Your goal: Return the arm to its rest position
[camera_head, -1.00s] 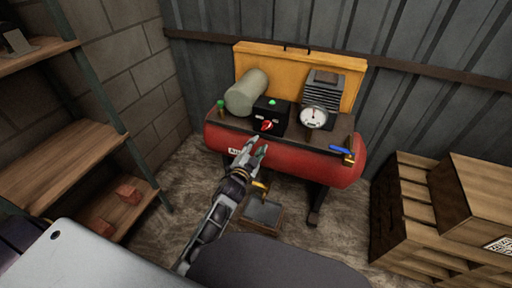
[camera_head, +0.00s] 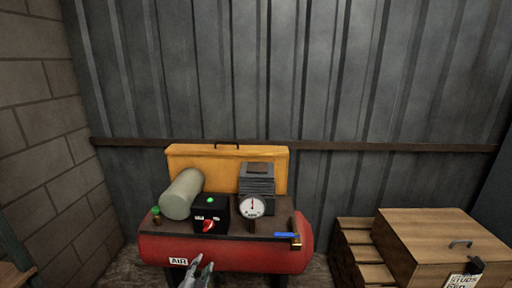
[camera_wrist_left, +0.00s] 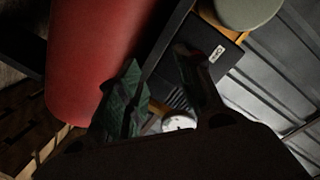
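My left gripper (camera_head: 199,268) shows at the bottom edge of the head view, in front of the red air compressor (camera_head: 270,258). Only its fingertips show there; the rest of the arm is below the picture. In the left wrist view the two fingers (camera_wrist_left: 162,80) stand apart with nothing held between them. The red tank (camera_wrist_left: 90,60) fills the left of that view, close to the left finger. I cannot tell whether it touches. My right gripper is not in view.
The compressor carries a black switch box (camera_head: 223,214) with a green light and red knob, a gauge (camera_head: 252,207) and a blue-handled valve (camera_head: 288,236). A wooden crate (camera_head: 425,240) stands right. A brick wall (camera_head: 45,150) is left.

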